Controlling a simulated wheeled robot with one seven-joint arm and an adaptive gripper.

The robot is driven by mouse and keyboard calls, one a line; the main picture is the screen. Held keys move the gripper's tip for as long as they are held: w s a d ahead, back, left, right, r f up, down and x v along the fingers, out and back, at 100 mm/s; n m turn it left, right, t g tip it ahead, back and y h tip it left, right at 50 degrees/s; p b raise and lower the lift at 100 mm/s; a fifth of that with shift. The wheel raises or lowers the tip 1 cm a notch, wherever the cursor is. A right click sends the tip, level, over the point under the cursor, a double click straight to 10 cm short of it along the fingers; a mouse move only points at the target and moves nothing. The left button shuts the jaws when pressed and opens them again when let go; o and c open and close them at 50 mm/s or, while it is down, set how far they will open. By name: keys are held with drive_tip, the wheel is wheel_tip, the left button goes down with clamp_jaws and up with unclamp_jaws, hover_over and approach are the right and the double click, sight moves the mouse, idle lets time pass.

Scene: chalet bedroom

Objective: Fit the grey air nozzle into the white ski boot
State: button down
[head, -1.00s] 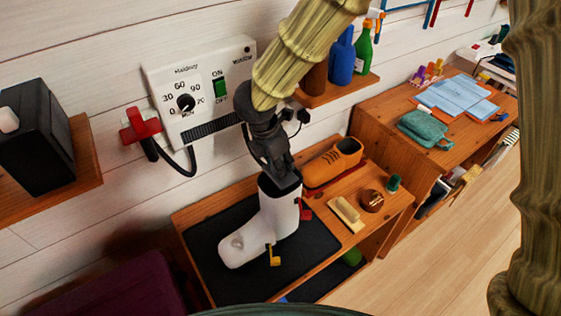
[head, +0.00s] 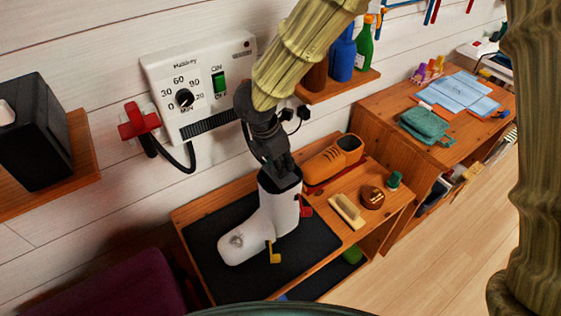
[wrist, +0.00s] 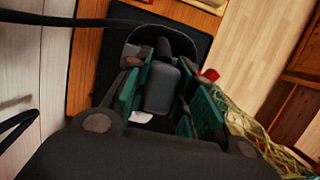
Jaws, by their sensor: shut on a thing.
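The white ski boot (head: 270,218) stands upright on a black mat (head: 215,262), its toe towards the lower left. It has a dark opening at the top, a red buckle (head: 305,206) and a yellow buckle (head: 274,257). My gripper (head: 285,170) points down at the boot's opening. In the wrist view its green-padded fingers (wrist: 160,95) are shut on the grey air nozzle (wrist: 162,86). A dark curved rim, seemingly the boot's cuff, shows beyond the nozzle. The nozzle's tip is hidden, so I cannot tell how deep it sits.
A white wall dryer unit (head: 200,85) with a dial and a red valve handle (head: 138,120) is behind. An orange shoe (head: 333,160), a brush (head: 347,211) and a round brown tin (head: 371,196) lie right of the boot. A bottle shelf (head: 340,86) is above right.

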drive_tip(key=shift+f, duration=0.25)
drive_tip(key=c, duration=1.1)
unclamp_jaws()
drive_tip(key=v, duration=1.2)
